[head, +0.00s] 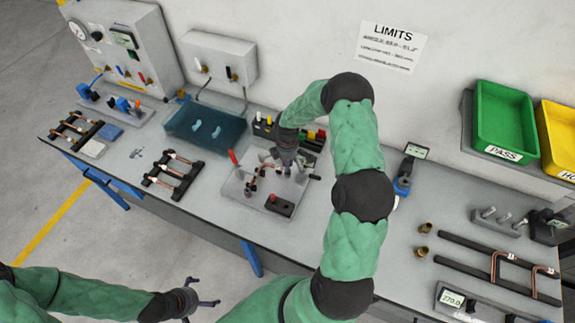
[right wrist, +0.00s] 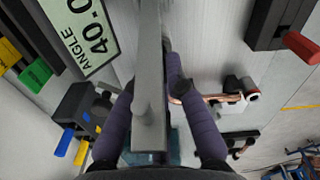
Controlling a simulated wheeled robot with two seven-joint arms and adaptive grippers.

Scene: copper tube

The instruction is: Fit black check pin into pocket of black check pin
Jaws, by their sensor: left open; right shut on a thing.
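My right gripper (head: 290,165) is shut over the inspection plate (head: 240,190) in the middle of the bench. The black check pin (head: 314,178) appears as a short dark piece beside its fingers; the fingers hide most of it. In the right wrist view a long grey bar (right wrist: 148,90) runs between the two dark fingers (right wrist: 150,105), hiding the grip. I cannot tell which pocket belongs to the black pin, nor whether the pin touches one. A bent copper tube (head: 251,185) is on the plate. My left gripper (head: 205,298) is open and empty, off the bench's front edge.
Copper-tube racks (head: 173,176) lie left; brass fittings (head: 424,240) lie right.

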